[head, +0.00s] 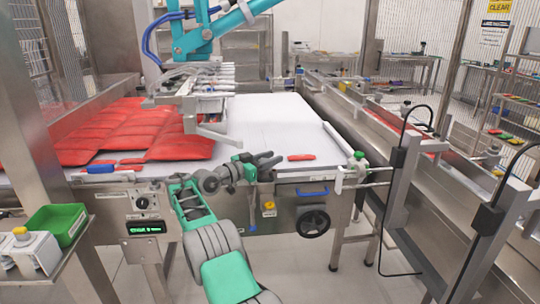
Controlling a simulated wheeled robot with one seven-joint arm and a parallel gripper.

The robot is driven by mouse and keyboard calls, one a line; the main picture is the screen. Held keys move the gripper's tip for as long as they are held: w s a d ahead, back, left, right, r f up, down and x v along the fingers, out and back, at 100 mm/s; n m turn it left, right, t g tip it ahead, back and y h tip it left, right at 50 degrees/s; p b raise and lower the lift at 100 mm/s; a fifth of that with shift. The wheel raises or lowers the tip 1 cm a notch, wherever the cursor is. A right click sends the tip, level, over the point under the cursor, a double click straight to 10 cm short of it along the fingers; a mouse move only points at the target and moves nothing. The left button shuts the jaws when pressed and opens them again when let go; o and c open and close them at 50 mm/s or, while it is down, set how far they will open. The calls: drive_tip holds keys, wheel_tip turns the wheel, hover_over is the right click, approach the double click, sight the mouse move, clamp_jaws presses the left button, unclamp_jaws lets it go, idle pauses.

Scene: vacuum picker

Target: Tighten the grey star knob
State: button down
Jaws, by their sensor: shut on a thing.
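My gripper (264,160) is at the front edge of the white conveyor table (275,125), near the middle of the head view. Its dark fingers are shut on a small dark grey piece, which appears to be the grey star knob. The fingers mostly cover it, so its star shape and how far it is screwed in cannot be made out. My green and grey arm reaches up to it from the bottom of the view.
Red packs (130,130) lie on the table's left, under a teal picker arm (205,40). A black handwheel (313,222) and a blue handle (312,192) are below the front edge. A green-topped clamp (358,158) stands right. A green bin (58,222) is lower left.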

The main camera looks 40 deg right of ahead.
drive_tip(key=shift+s+d+f+g, duration=0.1)
drive_tip(key=shift+s+f+g, duration=0.05)
drive_tip(key=shift+g, duration=0.15)
drive_tip(key=c, duration=1.2)
unclamp_jaws()
drive_tip(key=shift+d, duration=0.15)
drive_tip(key=shift+c, duration=0.2)
drive_tip(key=shift+o, duration=1.2)
drive_tip(key=shift+a, duration=0.2)
drive_tip(key=shift+b, duration=0.3)
